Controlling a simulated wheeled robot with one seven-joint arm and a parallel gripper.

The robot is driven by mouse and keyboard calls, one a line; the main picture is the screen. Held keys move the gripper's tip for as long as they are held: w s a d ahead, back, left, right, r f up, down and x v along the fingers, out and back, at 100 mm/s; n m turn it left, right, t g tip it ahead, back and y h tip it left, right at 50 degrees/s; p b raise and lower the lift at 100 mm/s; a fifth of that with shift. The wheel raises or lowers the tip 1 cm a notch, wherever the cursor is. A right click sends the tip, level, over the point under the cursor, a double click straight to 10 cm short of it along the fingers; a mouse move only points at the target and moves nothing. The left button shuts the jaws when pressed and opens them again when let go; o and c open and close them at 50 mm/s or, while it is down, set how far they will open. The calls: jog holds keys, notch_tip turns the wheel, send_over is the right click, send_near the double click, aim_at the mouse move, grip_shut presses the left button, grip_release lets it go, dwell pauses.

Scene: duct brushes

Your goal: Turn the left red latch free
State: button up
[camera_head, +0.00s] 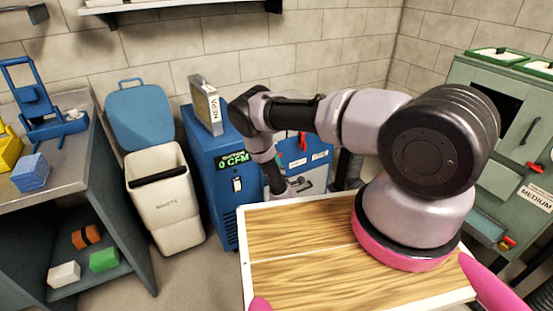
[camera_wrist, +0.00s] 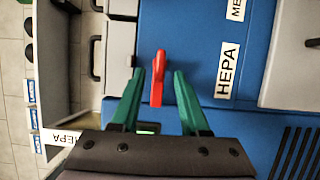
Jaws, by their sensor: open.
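A red latch (camera_wrist: 158,78) shows in the wrist view against the blue face of the filter machine. It lies between the green fingers of my open gripper (camera_wrist: 160,72), and I cannot tell whether either finger touches it. In the head view my gripper (camera_head: 281,186) points down at the front of the blue machine (camera_head: 213,165), and its fingers are mostly hidden. A red latch (camera_head: 303,141) shows to the right of my wrist there. I cannot tell whether it is the same latch.
A HEPA label (camera_wrist: 228,70) is right of the latch in the wrist view. A filter marked USED (camera_head: 208,105) stands on the machine. A white waste bin (camera_head: 164,199) stands left of it. A wood-topped surface (camera_head: 310,276) lies in front, and a green cabinet (camera_head: 510,135) is at right.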

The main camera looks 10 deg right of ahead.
jog(key=s, duration=0.6)
jog(key=shift+s+a, duration=0.25)
jog(key=shift+s, duration=0.1)
